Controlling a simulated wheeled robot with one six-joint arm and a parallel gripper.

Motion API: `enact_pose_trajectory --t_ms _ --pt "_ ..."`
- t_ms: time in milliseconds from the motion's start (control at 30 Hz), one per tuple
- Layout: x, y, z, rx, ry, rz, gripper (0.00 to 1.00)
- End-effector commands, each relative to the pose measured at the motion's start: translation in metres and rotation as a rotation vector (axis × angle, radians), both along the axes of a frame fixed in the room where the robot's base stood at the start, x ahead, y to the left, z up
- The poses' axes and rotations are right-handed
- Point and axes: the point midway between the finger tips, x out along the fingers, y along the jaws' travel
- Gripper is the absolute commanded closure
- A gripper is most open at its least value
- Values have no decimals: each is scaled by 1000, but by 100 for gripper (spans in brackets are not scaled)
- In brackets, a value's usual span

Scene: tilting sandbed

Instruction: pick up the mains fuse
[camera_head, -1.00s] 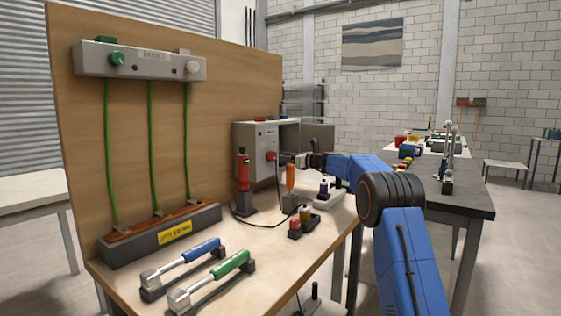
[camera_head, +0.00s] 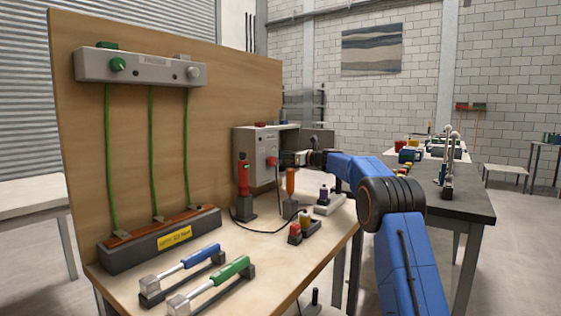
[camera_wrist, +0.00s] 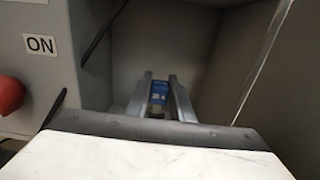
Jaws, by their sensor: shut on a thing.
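My gripper reaches to the grey metal box (camera_head: 255,158) on the workbench; it is by the box's right side in the head view, where its fingertips are hard to make out. In the wrist view my gripper (camera_wrist: 160,100) has its two grey fingers on either side of a small blue block, which looks like the mains fuse (camera_wrist: 160,91), inside a grey recess. The gripper is shut on it. The lower end of the block is hidden, so I cannot tell whether it touches the recess. The fuse cannot be made out in the head view.
The box front bears a red knob (camera_wrist: 10,95) and an "ON" label, close left of the fingers. A red-handled tool (camera_head: 243,175) and an orange-handled one (camera_head: 291,183) stand in front of the box. A black cable lies on the bench (camera_head: 262,265).

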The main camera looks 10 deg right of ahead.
Motion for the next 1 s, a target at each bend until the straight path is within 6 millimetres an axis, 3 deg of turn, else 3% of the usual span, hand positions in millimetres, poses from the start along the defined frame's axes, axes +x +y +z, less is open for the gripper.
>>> enact_pose_trajectory --t_ms 367,800,1000 --pt "-29 -30 3 -1 1 -1 100" --pt "-98 -99 3 0 0 -3 100" --pt "-118 -119 2 0 0 -1 100"
